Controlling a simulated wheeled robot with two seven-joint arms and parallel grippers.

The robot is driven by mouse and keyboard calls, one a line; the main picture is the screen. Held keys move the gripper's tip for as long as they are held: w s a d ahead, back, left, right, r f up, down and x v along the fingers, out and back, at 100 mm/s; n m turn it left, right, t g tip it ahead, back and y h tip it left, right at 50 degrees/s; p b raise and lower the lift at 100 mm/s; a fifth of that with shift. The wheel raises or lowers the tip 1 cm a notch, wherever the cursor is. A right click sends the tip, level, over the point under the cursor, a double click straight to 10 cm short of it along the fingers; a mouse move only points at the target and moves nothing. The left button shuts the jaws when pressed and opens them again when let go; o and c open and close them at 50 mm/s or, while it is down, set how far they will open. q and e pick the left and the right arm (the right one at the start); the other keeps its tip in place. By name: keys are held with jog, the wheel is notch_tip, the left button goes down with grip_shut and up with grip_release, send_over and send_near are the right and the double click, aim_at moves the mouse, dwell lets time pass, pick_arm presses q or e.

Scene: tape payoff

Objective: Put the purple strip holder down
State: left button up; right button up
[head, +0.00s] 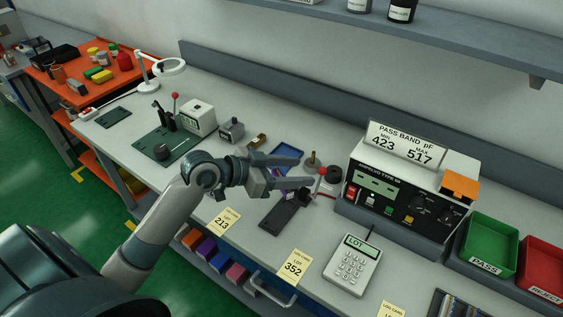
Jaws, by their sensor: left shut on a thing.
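My left gripper (311,175) reaches in from the left over the middle of the bench. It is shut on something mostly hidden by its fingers. My right gripper is not in view.
A grey tester (372,187) with a pass band sign stands right of the gripper. A blue tray (287,154) is behind. Some bench front is clear.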

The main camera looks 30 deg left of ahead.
pick_arm(q)
jog(key=s+d+r+m+g+h+b, duration=0.1)
jog(key=s+d+m+g+h, duration=0.2)
jog(key=s+d+m, duration=0.1)
jog(key=shift+s+d+h+b, duration=0.35)
jog(key=shift+s+d, duration=0.3)
jog(key=shift+s, duration=0.45)
